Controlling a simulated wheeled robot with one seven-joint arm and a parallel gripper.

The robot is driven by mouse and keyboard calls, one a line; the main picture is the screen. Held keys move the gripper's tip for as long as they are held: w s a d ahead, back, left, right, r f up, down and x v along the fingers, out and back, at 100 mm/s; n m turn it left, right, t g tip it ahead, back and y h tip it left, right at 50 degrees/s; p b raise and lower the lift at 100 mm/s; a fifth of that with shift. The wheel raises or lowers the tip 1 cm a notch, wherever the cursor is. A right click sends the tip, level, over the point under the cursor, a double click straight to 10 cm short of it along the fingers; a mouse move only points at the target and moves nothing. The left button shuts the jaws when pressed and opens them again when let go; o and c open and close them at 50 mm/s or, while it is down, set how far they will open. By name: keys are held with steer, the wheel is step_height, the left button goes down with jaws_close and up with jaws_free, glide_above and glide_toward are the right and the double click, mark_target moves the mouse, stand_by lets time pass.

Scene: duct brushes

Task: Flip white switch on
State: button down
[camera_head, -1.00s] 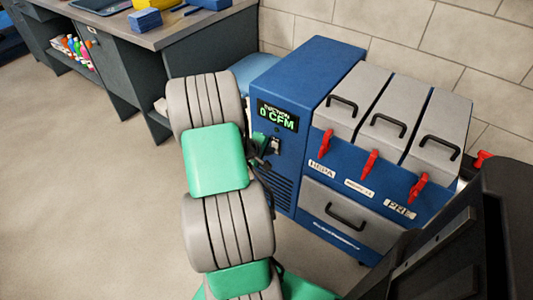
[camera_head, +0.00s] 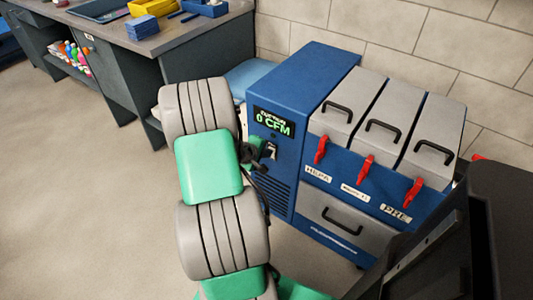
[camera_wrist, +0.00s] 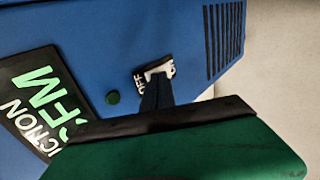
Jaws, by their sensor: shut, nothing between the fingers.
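The white switch (camera_head: 268,151) is on the front of the blue machine (camera_head: 302,80), below a display (camera_head: 273,124) that reads 0 CFM. In the wrist view, the white switch (camera_wrist: 161,70) sits on a dark plate with an OFF label at its left and a partly covered label at its right. My gripper (camera_wrist: 156,90) is shut and empty, with its dark fingertips right at the switch, covering its lower part. I cannot tell whether they touch it. In the head view, my arm hides most of the gripper beside the panel.
Grey filter boxes (camera_head: 385,122) with red latches (camera_head: 366,167) stand at the machine's right. A workbench (camera_head: 150,40) is at the back left. The floor at left is clear.

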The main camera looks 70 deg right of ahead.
steer(key=a+f+p+v, duration=0.1)
steer(key=p+v, duration=0.2)
steer(key=v, duration=1)
steer(key=shift+w+a+f+p, duration=0.2)
steer(key=shift+a+f+p, duration=0.05)
steer(key=shift+a+p, duration=0.1)
